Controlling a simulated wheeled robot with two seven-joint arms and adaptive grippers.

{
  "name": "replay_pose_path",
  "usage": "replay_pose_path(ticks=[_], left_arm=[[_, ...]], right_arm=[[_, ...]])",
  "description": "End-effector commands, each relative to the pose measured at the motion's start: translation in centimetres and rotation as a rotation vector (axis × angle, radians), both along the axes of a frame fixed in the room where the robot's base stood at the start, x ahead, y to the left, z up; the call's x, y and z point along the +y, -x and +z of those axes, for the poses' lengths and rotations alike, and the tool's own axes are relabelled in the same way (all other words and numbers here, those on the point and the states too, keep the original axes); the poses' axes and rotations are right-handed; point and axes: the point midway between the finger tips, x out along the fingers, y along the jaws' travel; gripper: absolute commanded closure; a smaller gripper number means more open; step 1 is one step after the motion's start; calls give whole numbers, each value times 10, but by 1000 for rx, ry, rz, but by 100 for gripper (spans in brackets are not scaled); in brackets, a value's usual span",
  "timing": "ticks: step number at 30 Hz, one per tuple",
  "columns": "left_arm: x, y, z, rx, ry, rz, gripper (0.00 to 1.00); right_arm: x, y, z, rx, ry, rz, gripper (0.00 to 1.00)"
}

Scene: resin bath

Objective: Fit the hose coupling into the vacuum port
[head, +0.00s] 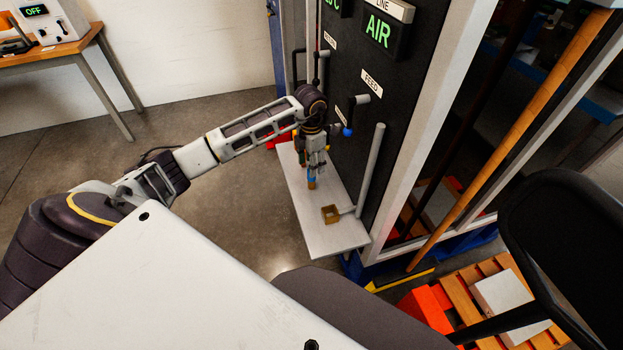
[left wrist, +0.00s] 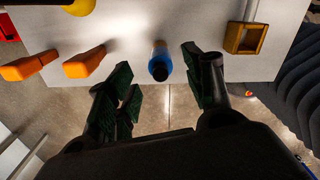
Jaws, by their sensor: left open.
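A blue-banded cylindrical piece with a dark end, which looks like the hose coupling (left wrist: 160,62), stands at the white shelf; its blue and brown part shows in the head view (head: 312,182). My left gripper (head: 316,166) is over the shelf, pointing down. In the left wrist view its two dark green finger pads (left wrist: 160,84) are spread wide, with the piece in line with the gap and nothing held. My right gripper is not in view.
The white shelf (head: 335,242) juts from a black panel with AIR and FEED labels. A grey upright pipe (head: 370,170) and a blue-tipped handle (head: 348,131) stand close to my gripper. Two orange pieces (left wrist: 85,62) lie left in the wrist view. Floor left of the shelf is clear.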

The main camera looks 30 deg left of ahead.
Motion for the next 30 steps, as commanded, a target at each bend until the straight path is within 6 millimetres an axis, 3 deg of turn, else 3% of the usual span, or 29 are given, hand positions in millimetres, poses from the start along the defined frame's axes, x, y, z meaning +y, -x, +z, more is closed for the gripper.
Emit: replay_pose_path(ticks=[5,13,21,29,30], left_arm=[[-2,0,-18,3,2,1,48],[-1,0,-44,1,0,0,48],[-1,-1,-47,0,0,0,48],[-1,-1,-46,0,-1,0,48],[-1,-1,-46,0,0,0,53]], right_arm=[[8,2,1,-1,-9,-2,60],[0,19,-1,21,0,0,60],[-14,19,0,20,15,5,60],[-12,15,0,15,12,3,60],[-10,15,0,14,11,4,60]])
